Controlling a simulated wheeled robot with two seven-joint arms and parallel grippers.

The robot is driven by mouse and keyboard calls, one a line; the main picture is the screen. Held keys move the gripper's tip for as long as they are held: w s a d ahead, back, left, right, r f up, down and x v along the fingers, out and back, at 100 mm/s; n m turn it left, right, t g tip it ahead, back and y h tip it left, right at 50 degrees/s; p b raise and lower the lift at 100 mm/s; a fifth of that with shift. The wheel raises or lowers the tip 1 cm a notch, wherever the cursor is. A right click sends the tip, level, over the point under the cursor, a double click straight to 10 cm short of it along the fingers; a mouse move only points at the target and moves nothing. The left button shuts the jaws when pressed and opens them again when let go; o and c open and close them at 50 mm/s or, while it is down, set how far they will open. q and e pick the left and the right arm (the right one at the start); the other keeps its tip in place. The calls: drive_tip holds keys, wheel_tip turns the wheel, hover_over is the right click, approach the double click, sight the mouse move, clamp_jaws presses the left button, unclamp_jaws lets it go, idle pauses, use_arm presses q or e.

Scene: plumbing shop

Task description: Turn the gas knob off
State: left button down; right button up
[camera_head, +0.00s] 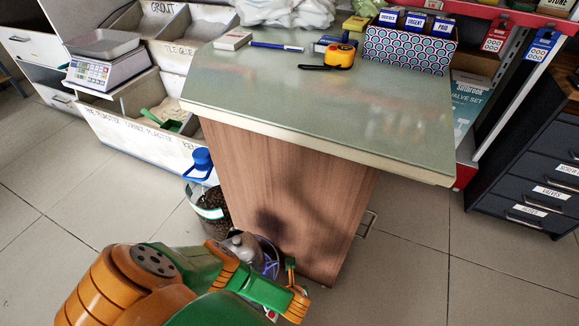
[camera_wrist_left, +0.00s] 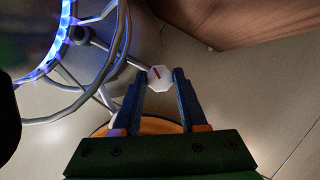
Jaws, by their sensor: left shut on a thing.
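The gas knob (camera_wrist_left: 160,84) is a small white faceted knob with a red mark, seen in the left wrist view. My left gripper (camera_wrist_left: 161,74) has its two dark fingers on either side of the knob and is shut on it. The gas burner (camera_wrist_left: 103,45) beside it has a metal frame and a lit ring of blue flame (camera_wrist_left: 62,42). In the head view, my green and orange left arm reaches down beside the counter and hides the knob and fingertips. My right gripper is not in view.
The wooden counter (camera_head: 290,190) stands close beyond my left arm. A bucket (camera_head: 208,208) of dark material and a grey rounded vessel (camera_head: 243,246) are on the floor beside it. Dark drawers (camera_head: 535,185) stand at the right. Floor in front of the counter's right side is clear.

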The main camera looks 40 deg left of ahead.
use_arm(q)
drive_tip(key=shift+s+r+m+h+p, duration=0.15)
drive_tip(key=shift+m+h+p, duration=0.2)
drive_tip(key=shift+m, duration=0.55)
drive_tip(key=shift+m+t+h+p, duration=0.5)
drive_tip(key=shift+m+h+p, duration=0.15)
drive_tip(key=shift+m, duration=1.25)
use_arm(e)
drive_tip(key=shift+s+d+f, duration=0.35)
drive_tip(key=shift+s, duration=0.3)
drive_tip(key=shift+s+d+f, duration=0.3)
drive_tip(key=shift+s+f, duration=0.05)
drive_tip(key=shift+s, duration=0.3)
use_arm(q)
drive_tip(key=shift+f, duration=0.2)
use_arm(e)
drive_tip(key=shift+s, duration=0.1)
